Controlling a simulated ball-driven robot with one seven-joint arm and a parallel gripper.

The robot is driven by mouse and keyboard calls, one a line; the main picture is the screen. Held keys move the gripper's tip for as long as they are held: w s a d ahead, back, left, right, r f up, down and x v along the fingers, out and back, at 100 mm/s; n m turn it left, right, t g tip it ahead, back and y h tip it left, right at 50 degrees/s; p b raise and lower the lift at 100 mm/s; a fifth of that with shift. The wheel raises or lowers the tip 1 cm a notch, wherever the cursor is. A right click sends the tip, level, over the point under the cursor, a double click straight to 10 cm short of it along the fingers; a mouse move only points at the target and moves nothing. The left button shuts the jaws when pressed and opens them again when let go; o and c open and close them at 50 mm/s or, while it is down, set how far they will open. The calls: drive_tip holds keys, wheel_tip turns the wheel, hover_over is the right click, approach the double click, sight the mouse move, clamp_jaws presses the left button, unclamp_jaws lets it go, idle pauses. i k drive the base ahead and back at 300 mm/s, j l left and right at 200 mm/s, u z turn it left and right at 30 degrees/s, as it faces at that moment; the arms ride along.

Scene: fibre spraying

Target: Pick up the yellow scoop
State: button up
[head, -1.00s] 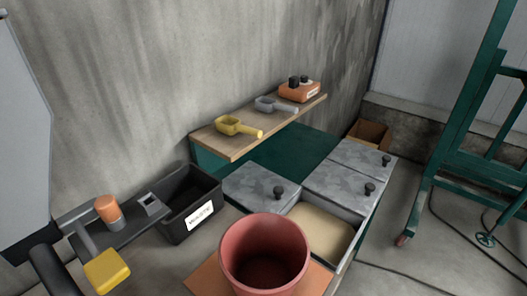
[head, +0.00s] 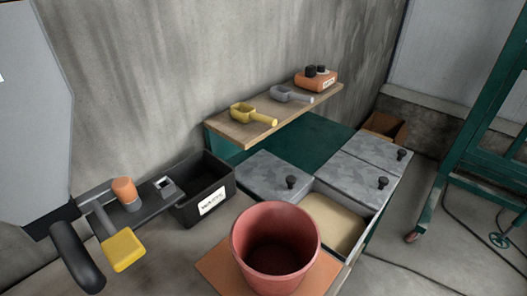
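The yellow scoop (head: 251,114) lies on the left part of the wooden shelf (head: 232,128) against the concrete wall, its handle pointing right. Nothing touches it from above. My gripper does not show in the head view, so I cannot see whether it is open or holding anything.
Below are lidded grey bins (head: 272,176), an open bin of beige material (head: 333,221), a black labelled box (head: 206,190) and a red bucket (head: 275,246). A green frame (head: 447,185) stands at right.

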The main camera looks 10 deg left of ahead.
sight(255, 117)
drive_tip(key=i+l, duration=1.75)
drive_tip(key=l, duration=0.15)
drive_tip(key=i+l+u, duration=0.1)
drive_tip(key=i+l, duration=0.3)
drive_tip(key=i+l+u, duration=0.1)
drive_tip(key=i+l, duration=0.3)
drive_tip(key=l, duration=0.2)
drive_tip(key=i+l+u, duration=0.15)
drive_tip(key=i+l, duration=0.2)
drive_tip(key=l, duration=0.15)
